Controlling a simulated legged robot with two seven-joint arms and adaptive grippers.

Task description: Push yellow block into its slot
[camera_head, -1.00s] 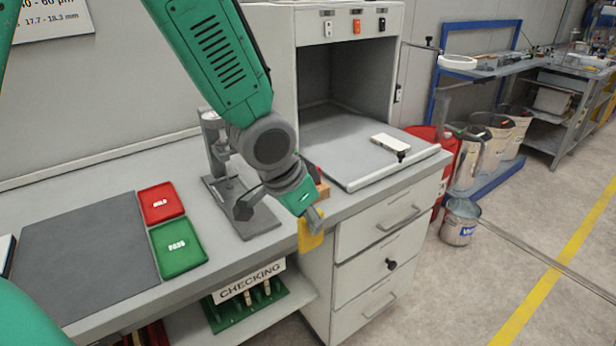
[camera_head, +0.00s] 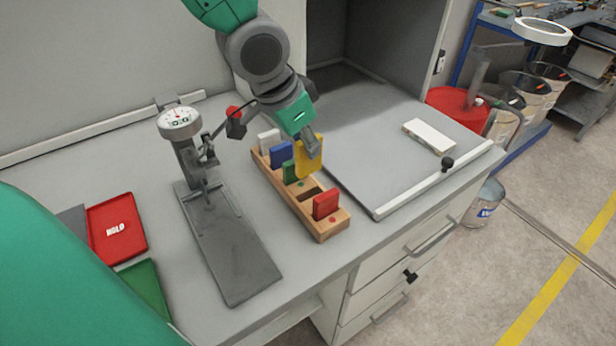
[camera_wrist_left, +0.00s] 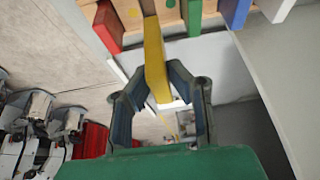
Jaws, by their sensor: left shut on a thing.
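My left gripper (camera_head: 311,146) comes down from the top in the head view and is shut on the yellow block (camera_head: 307,163). The block is upright, at the wooden rack (camera_head: 328,226), next to the green block (camera_head: 290,173). A dark empty slot (camera_head: 311,194) shows between the yellow block and the red block (camera_head: 325,205). In the left wrist view, the gripper's fingers (camera_wrist_left: 157,85) stand on both sides of the yellow block (camera_wrist_left: 154,55). Its far end overlaps the rack's edge; I cannot tell whether it touches. My right gripper is not in view.
The rack also holds a blue block (camera_head: 281,153) and a white block (camera_head: 269,141). A dial gauge stand (camera_head: 235,255) is left of the rack. A grey plate (camera_head: 372,165) with a white block lies to the right. Bench in front of the rack is clear.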

